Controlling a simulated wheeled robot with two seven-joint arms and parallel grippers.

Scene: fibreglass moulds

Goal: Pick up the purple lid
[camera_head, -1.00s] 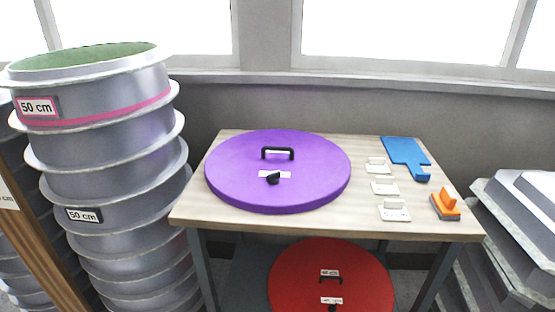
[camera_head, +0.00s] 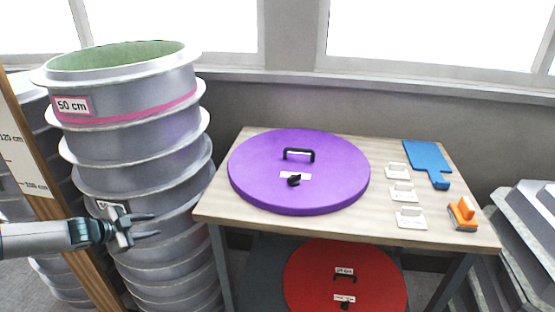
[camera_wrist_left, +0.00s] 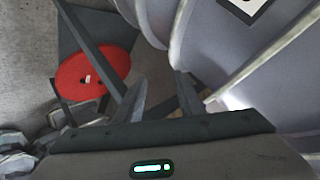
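The purple lid (camera_head: 330,180) is a large round disc lying flat on the wooden table (camera_head: 222,206). It has a black bar handle (camera_head: 299,152), a white label and a small black knob on top. My left gripper (camera_head: 157,225) is in the head view at the left, in front of the stacked grey moulds and apart from the lid. Its two fingers are spread with nothing between them. In the left wrist view the fingers (camera_wrist_left: 160,88) are also apart. The purple lid does not show there. My right gripper is not in view.
Grey ring moulds (camera_head: 130,140) stand in a tall stack left of the table. A red lid (camera_head: 315,268) sits below the tabletop. White trowels (camera_head: 403,193), a blue tool (camera_head: 428,160) and an orange-handled tool (camera_head: 463,212) lie on the table's right. Grey moulds (camera_head: 530,225) stand farther right.

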